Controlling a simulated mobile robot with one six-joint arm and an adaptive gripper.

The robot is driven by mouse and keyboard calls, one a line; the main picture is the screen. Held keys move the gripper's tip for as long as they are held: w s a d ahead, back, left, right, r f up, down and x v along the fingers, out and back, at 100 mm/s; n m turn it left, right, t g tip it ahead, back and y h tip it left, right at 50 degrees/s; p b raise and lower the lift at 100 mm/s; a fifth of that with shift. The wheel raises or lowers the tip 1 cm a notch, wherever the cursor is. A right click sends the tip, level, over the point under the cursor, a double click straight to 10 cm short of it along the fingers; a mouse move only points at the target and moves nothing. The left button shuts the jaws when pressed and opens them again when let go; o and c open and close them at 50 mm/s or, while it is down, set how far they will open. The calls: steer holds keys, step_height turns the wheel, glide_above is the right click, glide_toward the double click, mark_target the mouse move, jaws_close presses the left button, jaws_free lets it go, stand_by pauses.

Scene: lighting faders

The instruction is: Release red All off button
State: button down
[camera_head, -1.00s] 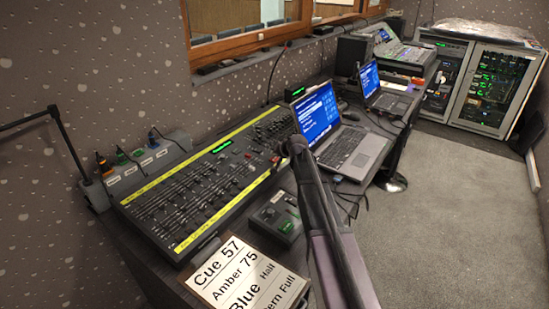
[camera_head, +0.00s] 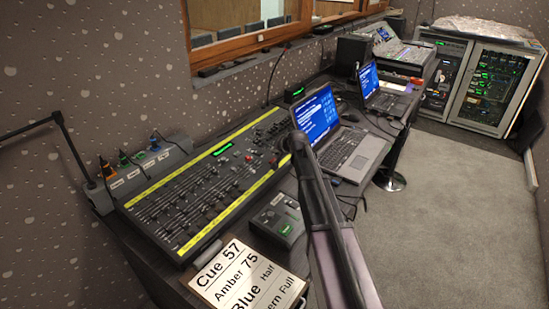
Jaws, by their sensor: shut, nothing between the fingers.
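The fader console (camera_head: 205,185) lies along the left wall, with yellow strips and rows of faders. A small red button (camera_head: 273,162) shows at its right part, close to the end of my arm. It is too small to read a label or tell whether it is pressed. My gripper (camera_head: 285,158) is a dark shape at the arm's upper end, over the console's right edge beside the red button. It looks shut and empty. The fingertips are hard to make out, and I cannot tell whether they touch the button. My arm hides part of the desk and laptop.
A cue board (camera_head: 248,277) lies at the desk's front, below a small grey control box (camera_head: 278,217). An open laptop (camera_head: 345,145) stands right of my gripper, with a second laptop (camera_head: 385,98) behind. The carpet (camera_head: 450,200) on the right is clear.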

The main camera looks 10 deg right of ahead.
steer(key=shift+d+r+p, duration=0.1)
steer(key=shift+r+p, duration=0.95)
steer(key=shift+r, duration=0.3)
stand_by(0.3)
